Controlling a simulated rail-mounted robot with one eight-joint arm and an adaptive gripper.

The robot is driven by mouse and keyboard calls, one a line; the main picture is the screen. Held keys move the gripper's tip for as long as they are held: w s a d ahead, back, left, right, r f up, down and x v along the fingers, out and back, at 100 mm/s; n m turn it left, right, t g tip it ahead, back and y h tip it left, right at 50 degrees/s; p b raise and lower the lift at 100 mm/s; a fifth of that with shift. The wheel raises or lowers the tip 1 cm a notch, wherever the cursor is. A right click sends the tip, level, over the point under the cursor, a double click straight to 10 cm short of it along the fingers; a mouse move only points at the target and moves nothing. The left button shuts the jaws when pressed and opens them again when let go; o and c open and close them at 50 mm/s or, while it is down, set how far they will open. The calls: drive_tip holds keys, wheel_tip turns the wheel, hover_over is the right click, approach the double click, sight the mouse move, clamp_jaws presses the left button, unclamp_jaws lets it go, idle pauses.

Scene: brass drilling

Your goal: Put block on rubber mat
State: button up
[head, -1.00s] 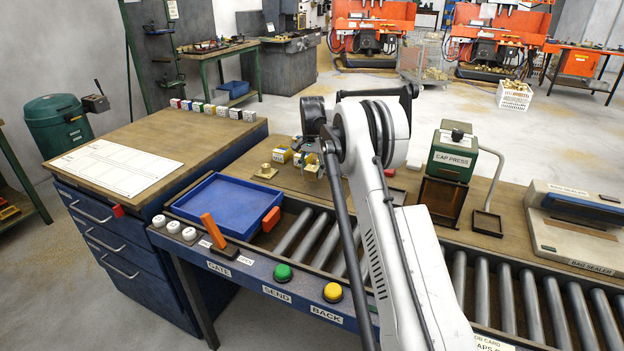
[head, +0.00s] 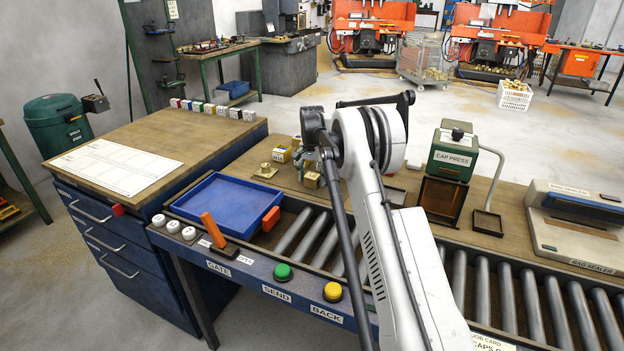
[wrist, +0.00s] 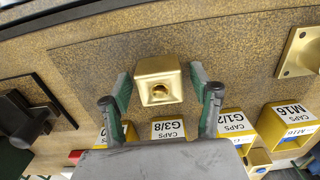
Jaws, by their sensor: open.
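The brass block (wrist: 158,80), with a round hole in its face, sits between my gripper's fingers in the wrist view. My gripper (wrist: 160,88) is open, with a green-padded finger on either side and small gaps to the block. In the head view, the block (head: 311,180) shows under my arm on the brown bench; the fingers are mostly hidden there. A slightly darker rectangle (wrist: 85,60) lies around the block in the wrist view; I cannot tell whether it is the rubber mat.
A square brass flange (head: 266,171) stands to the block's left. Yellow caps boxes (wrist: 232,122) stand close by the fingers. A blue tray (head: 190,213) rests on the roller conveyor in front. The green cap press (head: 452,155) stands to the right.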

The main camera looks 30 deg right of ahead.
wheel_tip(320, 180, up, 12)
drive_tip(key=f, duration=0.1)
wheel_tip(320, 180, up, 9)
drive_tip(key=n+t, duration=0.1)
hover_over(312, 175)
drive_tip(key=s+a, duration=0.4)
drive_tip(key=a, duration=0.1)
drive_tip(key=s+a+r+n+t, duration=0.2)
drive_tip(key=s+a+r+n, duration=0.1)
drive_tip(key=s+a+r, duration=0.7)
drive_tip(key=s+a+n+t, duration=0.1)
drive_tip(key=s+a+n, duration=0.15)
drive_tip(key=s, duration=0.95)
drive_tip(key=s+a+n+t, duration=0.1)
drive_tip(key=s+a, duration=0.3)
drive_tip(key=s, duration=0.8)
drive_tip(key=s+a+f+n+t, duration=0.2)
drive_tip(key=s+f, duration=0.6)
drive_tip(key=s, duration=0.4)
drive_tip(key=shift+s+a+f+n+p, duration=0.35)
drive_tip(key=shift+a+p, duration=0.1)
drive_tip(key=shift+a, duration=0.3)
